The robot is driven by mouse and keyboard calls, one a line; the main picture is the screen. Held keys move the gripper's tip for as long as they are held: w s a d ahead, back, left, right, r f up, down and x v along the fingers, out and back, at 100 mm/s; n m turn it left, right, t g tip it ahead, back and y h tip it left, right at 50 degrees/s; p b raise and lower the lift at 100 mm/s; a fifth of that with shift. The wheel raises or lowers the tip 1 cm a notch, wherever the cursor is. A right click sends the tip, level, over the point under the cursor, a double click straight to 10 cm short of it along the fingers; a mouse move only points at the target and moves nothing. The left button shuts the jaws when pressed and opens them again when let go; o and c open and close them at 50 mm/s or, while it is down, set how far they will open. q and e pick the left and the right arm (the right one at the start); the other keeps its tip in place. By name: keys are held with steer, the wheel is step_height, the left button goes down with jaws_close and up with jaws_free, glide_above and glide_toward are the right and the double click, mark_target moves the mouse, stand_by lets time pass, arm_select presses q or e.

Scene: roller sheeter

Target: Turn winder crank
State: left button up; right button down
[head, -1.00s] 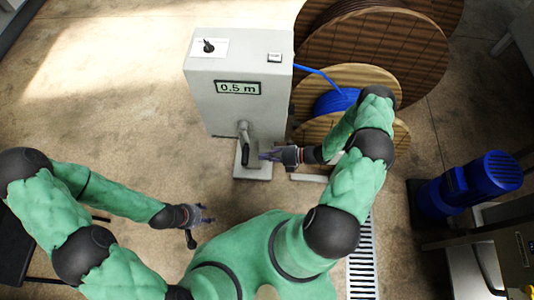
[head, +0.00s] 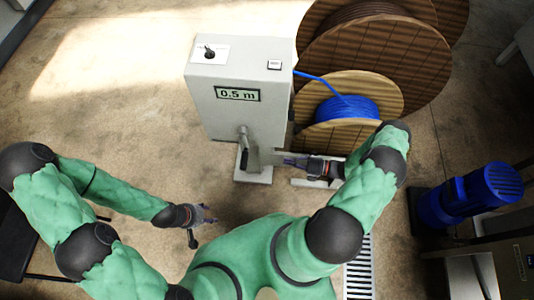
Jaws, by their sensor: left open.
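The winder is a grey box (head: 222,120) with a display reading 0.5 m. Its crank (head: 244,135) is on the front face low down, with a dark grip (head: 252,158) hanging at its lower end. My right gripper (head: 287,160) is right of the crank grip and points left at it. A gap shows between its fingertips and the grip, and its jaw opening is too small to tell. My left gripper (head: 211,214) is open and empty, low over the floor at lower left, away from the crank.
A wooden reel with blue cable (head: 347,107) stands right of the box, and a blue cable (head: 318,77) runs between them. Larger brown reels (head: 385,60) stand behind. A blue motor (head: 465,192) is at right. A floor grate (head: 358,268) lies below my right arm.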

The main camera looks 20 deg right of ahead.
arm_select(q)
step_height(320, 180, down, 3)
steer(key=b, duration=0.2)
steer(key=shift+b, duration=0.35)
arm_select(e)
steer(key=w+a+m+t, duration=0.1)
steer(key=w+a+t, duration=0.1)
steer(key=w+a, duration=0.8)
steer(key=shift+w+a+r+t+y, duration=0.25)
steer(key=shift+w+a+t+y, duration=0.05)
steer(key=shift+w, duration=0.25)
